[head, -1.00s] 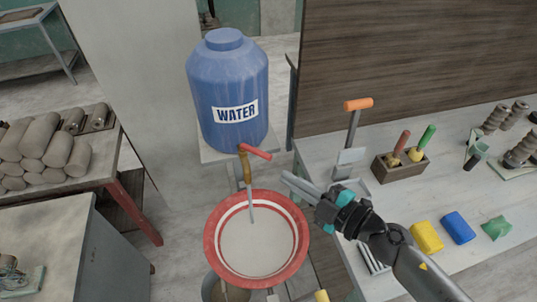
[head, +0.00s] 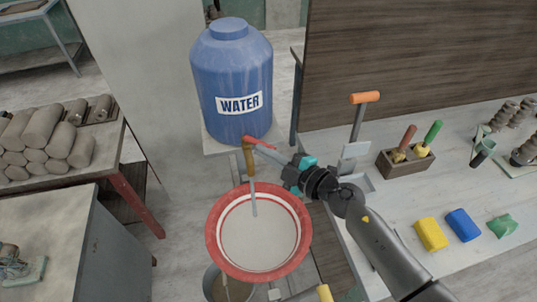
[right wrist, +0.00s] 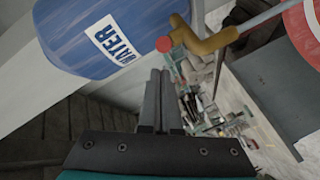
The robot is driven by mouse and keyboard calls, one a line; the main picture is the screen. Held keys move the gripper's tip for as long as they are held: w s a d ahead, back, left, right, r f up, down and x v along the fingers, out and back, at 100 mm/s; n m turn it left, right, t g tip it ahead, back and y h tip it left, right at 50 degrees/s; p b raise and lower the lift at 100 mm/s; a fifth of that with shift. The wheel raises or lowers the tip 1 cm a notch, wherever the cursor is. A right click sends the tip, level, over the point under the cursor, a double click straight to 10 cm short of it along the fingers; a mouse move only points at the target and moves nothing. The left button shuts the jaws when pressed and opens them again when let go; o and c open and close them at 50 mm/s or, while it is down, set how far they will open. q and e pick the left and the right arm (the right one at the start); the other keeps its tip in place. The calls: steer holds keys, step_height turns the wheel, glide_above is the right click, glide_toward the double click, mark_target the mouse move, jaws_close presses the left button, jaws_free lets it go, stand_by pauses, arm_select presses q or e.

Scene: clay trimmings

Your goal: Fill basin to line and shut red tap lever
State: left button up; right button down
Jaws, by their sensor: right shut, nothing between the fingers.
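The blue water barrel (head: 231,75) stands on a pale stand, with a brass tap (head: 249,160) at its foot. The red tap lever (head: 248,139) points right, partly covered by my right gripper (head: 260,150). A stream (head: 254,200) runs from the tap into the basin (head: 216,243), which has a red rim and a red line inside. I cannot tell the exact water level. The right gripper's fingers are shut and empty, their tips close beside the lever; contact is unclear. In the right wrist view the lever's red end (right wrist: 163,44) shows just beyond the fingertips (right wrist: 160,74). My left gripper is out of view.
A bucket (head: 212,285) stands below the basin. Clay rolls (head: 40,135) lie on the left table.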

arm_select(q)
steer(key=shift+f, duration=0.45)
arm_select(e)
steer(key=shift+w+d+f, duration=0.3)
steer(key=shift+w+f, duration=0.05)
steer(key=shift+w, duration=0.15)
arm_select(q)
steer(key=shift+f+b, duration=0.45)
steer(key=shift+b, duration=0.25)
arm_select(e)
steer(key=shift+w+d+n+g+y, duration=0.2)
steer(key=shift+d+n+g+y, duration=0.05)
steer(key=shift+n+g+y, duration=0.05)
